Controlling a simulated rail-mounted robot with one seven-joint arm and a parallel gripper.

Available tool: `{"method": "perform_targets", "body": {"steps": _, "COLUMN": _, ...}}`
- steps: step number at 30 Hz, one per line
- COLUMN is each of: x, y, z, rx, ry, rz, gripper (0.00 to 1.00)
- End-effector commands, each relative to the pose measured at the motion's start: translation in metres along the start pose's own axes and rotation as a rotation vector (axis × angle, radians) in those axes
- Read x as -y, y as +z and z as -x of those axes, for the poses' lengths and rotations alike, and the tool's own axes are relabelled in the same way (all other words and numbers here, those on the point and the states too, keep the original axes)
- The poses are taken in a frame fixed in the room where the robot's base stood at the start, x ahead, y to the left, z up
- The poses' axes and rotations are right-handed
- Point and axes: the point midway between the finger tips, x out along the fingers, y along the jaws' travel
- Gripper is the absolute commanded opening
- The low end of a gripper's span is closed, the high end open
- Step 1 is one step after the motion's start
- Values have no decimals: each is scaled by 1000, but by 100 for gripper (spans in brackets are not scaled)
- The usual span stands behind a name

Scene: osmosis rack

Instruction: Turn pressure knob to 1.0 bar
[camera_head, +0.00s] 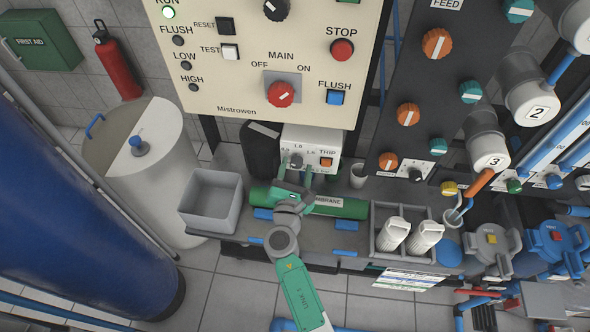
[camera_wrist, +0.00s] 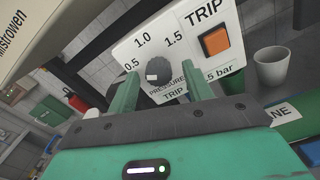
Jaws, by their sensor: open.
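The pressure knob (camera_wrist: 158,71) is dark and round, on a white panel (camera_wrist: 190,35) marked 0.5, 1.0 and 1.5 around it. A pale patch shows on the knob's lower left side, but I cannot tell which mark it points to. In the head view the knob (camera_head: 296,161) sits on the front of the small white box (camera_head: 312,139), left of the orange TRIP button (camera_head: 326,162). My gripper (camera_wrist: 161,82) is open, with one green finger on each side of the knob in the wrist view. I cannot tell whether the fingers touch it. My gripper also shows in the head view (camera_head: 294,176).
A green membrane tube (camera_head: 345,208) lies in front of the box. A grey bin (camera_head: 211,200) stands at left, a white cup (camera_head: 358,176) at right. The large cream panel (camera_head: 230,90) overhangs behind. A rack of white cartridges (camera_head: 394,233) stands right.

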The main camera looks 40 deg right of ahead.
Motion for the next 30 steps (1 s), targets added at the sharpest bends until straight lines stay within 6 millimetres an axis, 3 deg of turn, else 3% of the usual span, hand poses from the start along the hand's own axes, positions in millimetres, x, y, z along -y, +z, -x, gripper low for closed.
{"method": "perform_targets", "body": {"steps": 9, "x": 0, "y": 1, "z": -5, "rx": 0, "ry": 0, "rz": -1, "gripper": 50}}
{"method": "perform_targets", "body": {"steps": 16, "x": 0, "y": 1, "z": -5, "rx": 0, "ry": 0, "rz": -2, "gripper": 6}}
{"method": "perform_targets", "body": {"steps": 30, "x": 0, "y": -2, "z": -5, "rx": 1, "ry": 1, "rz": -134, "gripper": 6}}
